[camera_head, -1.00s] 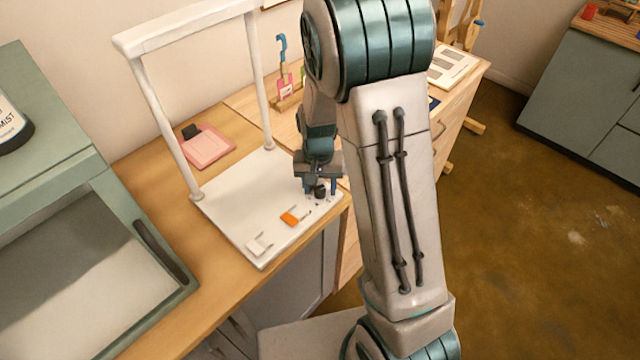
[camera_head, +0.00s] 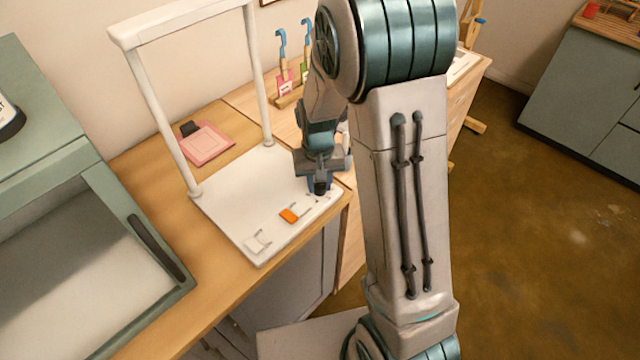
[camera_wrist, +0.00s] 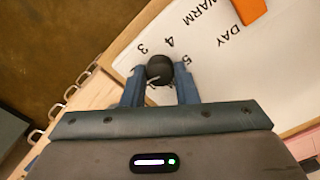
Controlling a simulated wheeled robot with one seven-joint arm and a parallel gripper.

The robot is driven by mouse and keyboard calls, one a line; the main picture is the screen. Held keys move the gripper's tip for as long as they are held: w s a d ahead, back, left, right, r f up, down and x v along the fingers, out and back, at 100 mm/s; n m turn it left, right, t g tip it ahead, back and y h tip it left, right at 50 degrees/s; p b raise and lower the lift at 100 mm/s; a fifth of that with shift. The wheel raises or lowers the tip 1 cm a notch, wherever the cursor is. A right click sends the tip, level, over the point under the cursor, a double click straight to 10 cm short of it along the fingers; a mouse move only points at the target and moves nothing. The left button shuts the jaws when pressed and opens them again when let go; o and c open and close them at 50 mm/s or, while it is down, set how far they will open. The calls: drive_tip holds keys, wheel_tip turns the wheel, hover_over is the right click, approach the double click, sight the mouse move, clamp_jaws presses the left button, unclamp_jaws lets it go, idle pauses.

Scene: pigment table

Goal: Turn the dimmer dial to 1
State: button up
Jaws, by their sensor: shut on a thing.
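The dimmer dial is a small black round knob (camera_wrist: 159,69) on the white panel (camera_wrist: 240,80); the printed numbers 3, 4 and 5 show around it in the wrist view. A light pointer mark shows near its lower edge. My gripper (camera_wrist: 160,88) has its two blue fingers shut on the knob, one at each side. In the head view my gripper (camera_head: 320,190) is over the right front part of the white panel (camera_head: 228,200), with the dark knob (camera_head: 320,188) between its fingers. The number 1 is not visible.
An orange switch (camera_head: 290,215) and a white switch (camera_head: 257,241) sit on the panel left of the dial. A white frame (camera_head: 168,120) rises from the panel. A pink pad (camera_head: 207,141) lies behind. A green cabinet (camera_head: 60,170) stands at left.

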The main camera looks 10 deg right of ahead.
sight(319, 187)
drive_tip(key=n+b, duration=0.2)
drive_tip(key=n, duration=0.2)
drive_tip(key=shift+n, duration=0.3)
drive_tip(key=n, duration=0.4)
drive_tip(key=shift+n+b, duration=0.3)
drive_tip(key=shift+b, duration=0.1)
drive_tip(key=o, duration=1)
wheel_tip(319, 187, up, 14)
drive_tip(key=shift+s+a+f, duration=0.1)
drive_tip(key=shift+s+a, duration=0.05)
